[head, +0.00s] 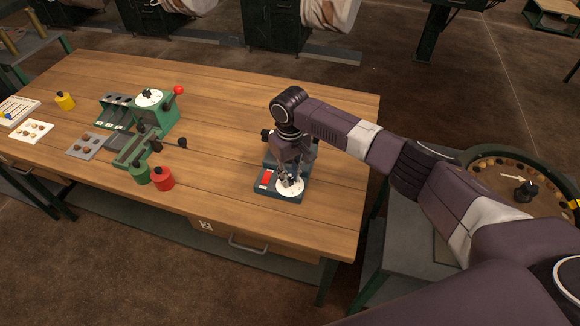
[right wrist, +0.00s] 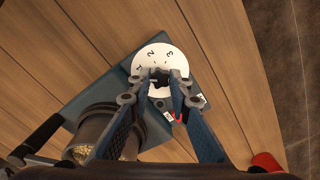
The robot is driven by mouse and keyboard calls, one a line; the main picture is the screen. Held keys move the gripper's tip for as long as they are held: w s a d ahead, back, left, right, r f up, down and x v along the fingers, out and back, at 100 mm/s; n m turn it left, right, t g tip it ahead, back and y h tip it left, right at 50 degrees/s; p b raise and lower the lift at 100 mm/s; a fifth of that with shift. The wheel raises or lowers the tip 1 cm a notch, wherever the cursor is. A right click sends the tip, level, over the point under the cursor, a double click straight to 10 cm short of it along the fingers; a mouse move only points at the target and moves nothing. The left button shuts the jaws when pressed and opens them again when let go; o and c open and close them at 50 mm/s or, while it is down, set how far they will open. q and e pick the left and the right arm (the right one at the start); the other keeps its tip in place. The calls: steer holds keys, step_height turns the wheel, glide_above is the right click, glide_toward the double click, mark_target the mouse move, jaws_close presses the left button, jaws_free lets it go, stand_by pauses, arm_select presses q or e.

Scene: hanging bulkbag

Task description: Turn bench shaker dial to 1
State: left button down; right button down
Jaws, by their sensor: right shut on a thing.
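The bench shaker (head: 265,186) stands near the right end of the wooden table, with a red switch on its front panel. Its white dial plate (head: 291,187) sits at the panel's right. In the right wrist view the dial plate (right wrist: 178,55) shows the marks 1, 2 and 3 around a black knob (right wrist: 159,77). My right gripper (head: 289,180) points down over the dial. In the right wrist view its fingertips (right wrist: 159,85) are closed on the knob from both sides. The knob's pointing direction is hard to tell. My left gripper is not in view.
A green device with a red-knobbed lever (head: 155,108) and a red weight (head: 163,179) stand to the left. A round tray (head: 500,172) lies right of the table. The table between is clear.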

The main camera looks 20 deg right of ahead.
mark_target(290, 179)
steer(key=shift+r+m+p, duration=0.1)
steer(key=shift+m+p, duration=1)
steer(key=shift+m, duration=0.2)
steer(key=shift+w, duration=0.1)
steer(key=c, duration=1.8)
jaws_free()
steer(key=shift+o, duration=0.2)
step_height(290, 179, up, 12)
